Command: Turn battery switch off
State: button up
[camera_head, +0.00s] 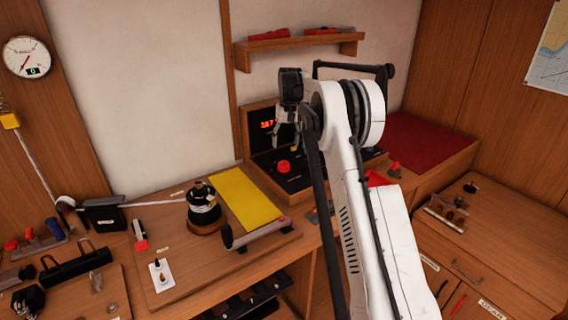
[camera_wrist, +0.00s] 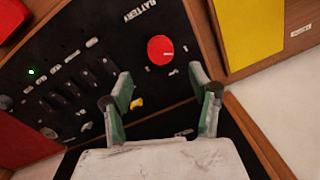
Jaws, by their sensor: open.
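The battery switch is a round red knob (camera_wrist: 160,50) on a black panel (camera_wrist: 70,65), beside white lettering that reads BATTERY. A small white mark shows on the knob's face. In the head view the red knob (camera_head: 283,167) stands on the sloping panel below a red digital display. My gripper (camera_wrist: 162,82) is open and empty, its two green-padded fingers apart. In the wrist view the knob lies just beyond the fingertips, between their directions, and the fingers do not appear to touch it. In the head view my gripper (camera_head: 286,132) hangs above the panel, partly hidden by my arm.
A yellow pad (camera_wrist: 247,35) lies beside the panel; it also shows in the head view (camera_head: 245,198). Several small toggles and a yellow knob (camera_wrist: 136,103) sit near the left finger. A shelf (camera_head: 300,48) hangs on the wall above. A dark winch (camera_head: 203,205) stands left.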

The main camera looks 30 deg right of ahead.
aim_at(284, 163)
jog(key=f, duration=0.6)
jog(key=f+p, duration=0.1)
jog(key=f, duration=0.3)
jog(key=shift+w+a, duration=0.1)
jog(key=shift+a, duration=0.2)
jog(key=shift+c, duration=0.4)
jog(key=c, duration=1.1)
